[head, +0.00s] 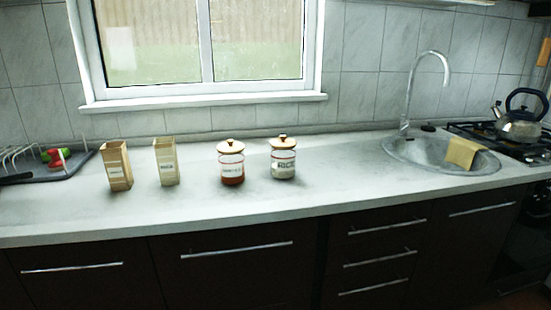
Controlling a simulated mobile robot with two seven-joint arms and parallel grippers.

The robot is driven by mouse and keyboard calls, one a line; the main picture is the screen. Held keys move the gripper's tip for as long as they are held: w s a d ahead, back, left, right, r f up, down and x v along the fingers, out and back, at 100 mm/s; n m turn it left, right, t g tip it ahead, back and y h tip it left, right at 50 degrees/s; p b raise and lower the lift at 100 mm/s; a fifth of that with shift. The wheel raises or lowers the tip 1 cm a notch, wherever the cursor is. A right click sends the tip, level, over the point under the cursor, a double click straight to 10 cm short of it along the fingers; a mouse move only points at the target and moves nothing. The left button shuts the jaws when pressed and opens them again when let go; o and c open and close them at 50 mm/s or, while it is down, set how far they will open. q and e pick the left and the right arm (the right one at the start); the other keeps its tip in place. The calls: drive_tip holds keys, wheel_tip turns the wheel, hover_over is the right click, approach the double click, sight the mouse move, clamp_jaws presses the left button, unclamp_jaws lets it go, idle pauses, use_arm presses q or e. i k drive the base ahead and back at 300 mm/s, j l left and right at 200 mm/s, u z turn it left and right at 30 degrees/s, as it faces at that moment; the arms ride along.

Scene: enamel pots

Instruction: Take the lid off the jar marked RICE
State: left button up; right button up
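The jar marked RICE (284,164) stands upright on the countertop in the head view, right of the middle. It is clear, with pale contents and a white label. Its lid (283,142) is tan with a small knob and sits on top of the jar. A similar jar (231,168) with red contents and its own tan lid (230,147) stands just to its left; its label is too small to read surely. Neither of my grippers shows in the head view.
Two tan open-topped boxes (117,167) (166,163) stand further left. A dish rack tray (52,168) is at the far left. Clear counter lies between RICE and the sink.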

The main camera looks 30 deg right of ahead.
sight(282, 142)
drive_tip(key=i+l+u, duration=0.1)
drive_tip(key=l+u, duration=0.15)
drive_tip(key=l, duration=0.5)
drive_tip(key=i+l+u, duration=0.2)
drive_tip(key=l, duration=0.6)
drive_tip(key=k+j, duration=0.05)
drive_tip(key=k, duration=0.05)
